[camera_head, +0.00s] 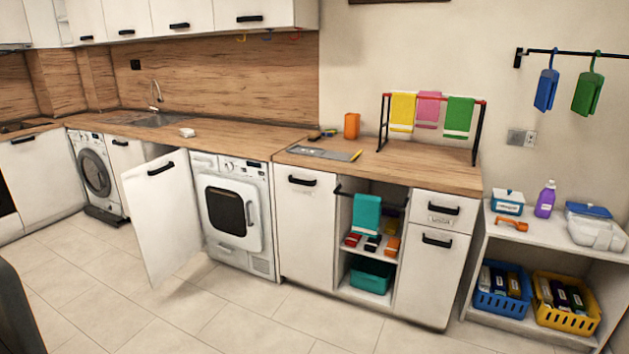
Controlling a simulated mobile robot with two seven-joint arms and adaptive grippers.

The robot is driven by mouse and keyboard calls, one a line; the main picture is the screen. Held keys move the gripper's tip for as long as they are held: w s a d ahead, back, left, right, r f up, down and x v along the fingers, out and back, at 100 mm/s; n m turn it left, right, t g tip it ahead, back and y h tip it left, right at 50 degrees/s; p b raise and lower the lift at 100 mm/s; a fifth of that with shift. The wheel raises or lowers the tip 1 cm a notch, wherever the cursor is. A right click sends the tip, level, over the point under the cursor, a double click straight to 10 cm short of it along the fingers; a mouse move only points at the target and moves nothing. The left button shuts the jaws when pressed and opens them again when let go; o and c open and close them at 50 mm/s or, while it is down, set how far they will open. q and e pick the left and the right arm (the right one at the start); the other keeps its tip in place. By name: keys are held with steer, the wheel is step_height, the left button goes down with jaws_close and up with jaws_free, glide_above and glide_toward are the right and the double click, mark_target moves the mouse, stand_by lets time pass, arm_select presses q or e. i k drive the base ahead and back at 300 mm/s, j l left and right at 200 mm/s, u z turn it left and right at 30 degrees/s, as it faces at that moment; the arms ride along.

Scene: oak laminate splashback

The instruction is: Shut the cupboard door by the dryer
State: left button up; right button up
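The white cupboard door (165,222) stands open, swung out into the room just left of the dryer (232,208). Its outer face, with a black bar handle (160,168) near the top, is turned toward me. Its right edge is beside the dryer, and its left edge stands out over the floor. The cupboard's inside is mostly hidden behind the door. The dryer has a dark round-cornered window and its own door looks shut. Neither of my grippers is in view.
The tiled floor (235,320) before the door is clear. A washing machine (95,172) stands further left. Right of the dryer are a white cupboard (305,225), open shelves with a teal bin (371,275), and drawers. A low shelf holds blue (500,305) and yellow baskets (567,318).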

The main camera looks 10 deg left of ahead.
mark_target(160, 198)
steer(key=i+j+u, duration=0.1)
steer(key=i+u, duration=0.4)
steer(key=i+l+u, duration=0.2)
steer(key=i+u, duration=0.25)
steer(key=i, duration=0.25)
steer(key=i+u, duration=0.25)
steer(key=i, duration=0.2)
steer(key=i+u, duration=0.3)
steer(key=i, duration=0.2)
